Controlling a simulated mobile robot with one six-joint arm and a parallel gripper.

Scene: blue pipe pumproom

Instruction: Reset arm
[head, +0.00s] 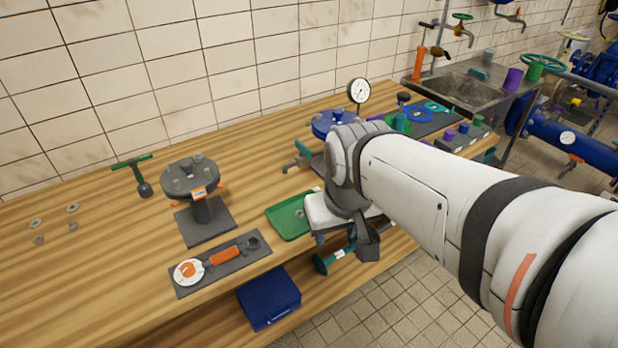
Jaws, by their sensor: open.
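My white and grey arm reaches in from the right side of the head view and bends down at the wrist. My gripper (343,246) points downward at the front edge of the wooden workbench (110,270). Its dark fingers are apart and nothing shows held between them. A green tray (287,219) lies on the bench just left of the gripper, partly hidden by my wrist. A teal-handled tool (334,260) shows behind and below the fingers; I cannot tell how far it is from them.
A gauge (358,91), blue flange (330,123) and sink (455,95) lie beyond my arm.

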